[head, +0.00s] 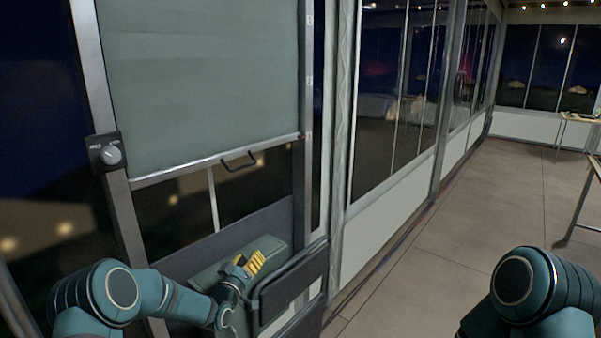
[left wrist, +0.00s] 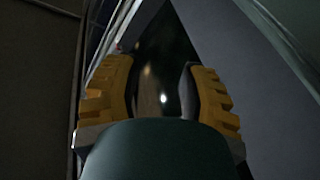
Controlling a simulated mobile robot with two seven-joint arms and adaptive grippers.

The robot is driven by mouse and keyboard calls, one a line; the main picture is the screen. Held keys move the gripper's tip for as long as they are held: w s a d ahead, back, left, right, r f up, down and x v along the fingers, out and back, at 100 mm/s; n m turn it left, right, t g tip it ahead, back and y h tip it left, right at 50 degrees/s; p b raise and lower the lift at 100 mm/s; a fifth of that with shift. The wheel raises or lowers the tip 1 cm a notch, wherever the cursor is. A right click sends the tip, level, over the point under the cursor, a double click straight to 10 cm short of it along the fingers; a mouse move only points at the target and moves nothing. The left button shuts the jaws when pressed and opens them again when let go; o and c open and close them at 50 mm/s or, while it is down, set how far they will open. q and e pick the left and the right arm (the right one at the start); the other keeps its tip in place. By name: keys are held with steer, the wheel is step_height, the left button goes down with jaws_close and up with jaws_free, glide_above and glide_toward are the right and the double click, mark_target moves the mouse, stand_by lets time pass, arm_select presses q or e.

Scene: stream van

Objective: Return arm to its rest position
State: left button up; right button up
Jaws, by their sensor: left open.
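My left arm comes in from the lower left of the head view. Its gripper (head: 250,263), with yellow ridged fingers, is at the lower middle, in front of a green-grey box-like surface and below a pulled-down blind. In the left wrist view the two yellow fingers (left wrist: 160,95) stand apart with nothing between them but dark glass-like background. My right arm shows only as a teal joint at the lower right of the head view; its gripper is out of the picture.
The grey-green blind (head: 205,80) has a dark handle (head: 239,161) at its lower edge. A knob box (head: 108,153) sits on the frame to its left. A dark panel (head: 290,283) stands just right of my left gripper. Tiled floor (head: 450,220) is clear to the right, with tables beyond.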

arm_select(q)
steer(key=s+d+f+g+y, duration=0.1)
steer(key=s+d+f+g, duration=0.25)
steer(key=s+f, duration=0.5)
steer(key=s+d+f+g, duration=0.2)
steer(key=s+f+g, duration=0.3)
steer(key=s+f, duration=0.35)
steer(key=s+d+f+g, duration=0.1)
steer(key=s+g, duration=0.3)
steer(key=s, duration=0.8)
steer(key=s+d+f+g, duration=0.1)
steer(key=s+f+g, duration=0.2)
steer(key=s, duration=1)
steer(key=shift+m+g+y, duration=0.3)
steer(key=shift+m+g, duration=0.1)
steer(key=shift+g, duration=0.45)
steer(key=shift+f, duration=0.1)
